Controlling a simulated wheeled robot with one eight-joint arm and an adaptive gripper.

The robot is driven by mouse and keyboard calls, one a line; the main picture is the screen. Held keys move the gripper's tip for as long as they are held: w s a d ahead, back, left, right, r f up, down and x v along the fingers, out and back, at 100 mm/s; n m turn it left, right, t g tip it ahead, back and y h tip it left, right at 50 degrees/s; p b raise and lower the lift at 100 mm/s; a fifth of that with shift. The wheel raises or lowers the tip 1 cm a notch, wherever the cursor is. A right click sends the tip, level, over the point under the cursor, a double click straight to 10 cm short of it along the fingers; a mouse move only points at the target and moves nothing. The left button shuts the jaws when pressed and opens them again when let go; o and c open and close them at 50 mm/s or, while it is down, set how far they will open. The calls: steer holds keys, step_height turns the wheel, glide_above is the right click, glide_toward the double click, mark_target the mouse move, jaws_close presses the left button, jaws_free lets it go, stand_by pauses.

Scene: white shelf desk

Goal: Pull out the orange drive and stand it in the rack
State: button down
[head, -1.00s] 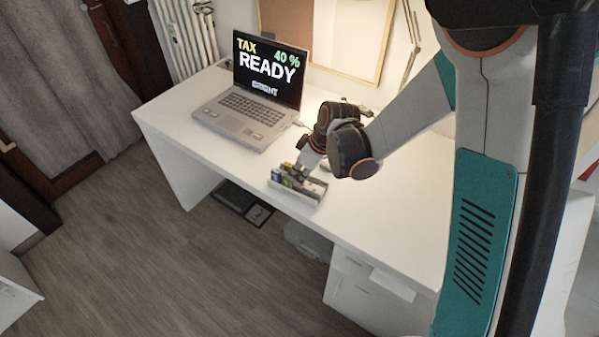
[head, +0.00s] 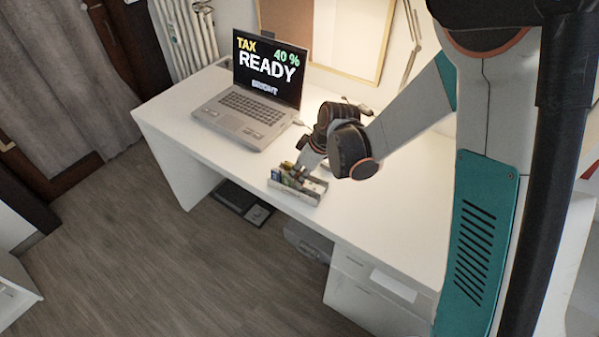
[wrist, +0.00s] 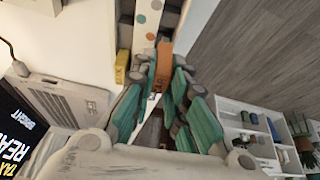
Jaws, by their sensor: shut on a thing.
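The orange drive (wrist: 165,62) is between the teal fingertips of my gripper (wrist: 166,72) in the wrist view, and the gripper is shut on it. It lies right by the white rack (wrist: 149,22), which has coloured dots on its wall. I cannot tell whether the drive's hidden end is inside the rack. A yellow drive (wrist: 121,66) sits beside the rack's dotted wall. In the head view the rack (head: 294,193) stands at the desk's front edge. My gripper (head: 303,170) is low over it and hides much of its inside.
An open laptop (head: 250,112) stands on the white desk (head: 365,228), left of and behind the rack, with a cable at its right side. The desk top right of the rack is clear. A lamp arm (head: 410,50) and a framed board (head: 330,45) are behind.

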steer(key=shift+f+b, duration=0.65)
steer(key=shift+f, duration=0.2)
steer(key=shift+r, duration=0.2)
steer(key=shift+r+p, duration=0.55)
steer(key=shift+r, duration=0.1)
steer(key=shift+f+b, duration=0.75)
steer(key=shift+b, duration=0.1)
stand_by(1.6)
steer(key=c, duration=1.5)
jaws_free()
steer(key=v, duration=1.2)
steer(key=shift+w, duration=0.1)
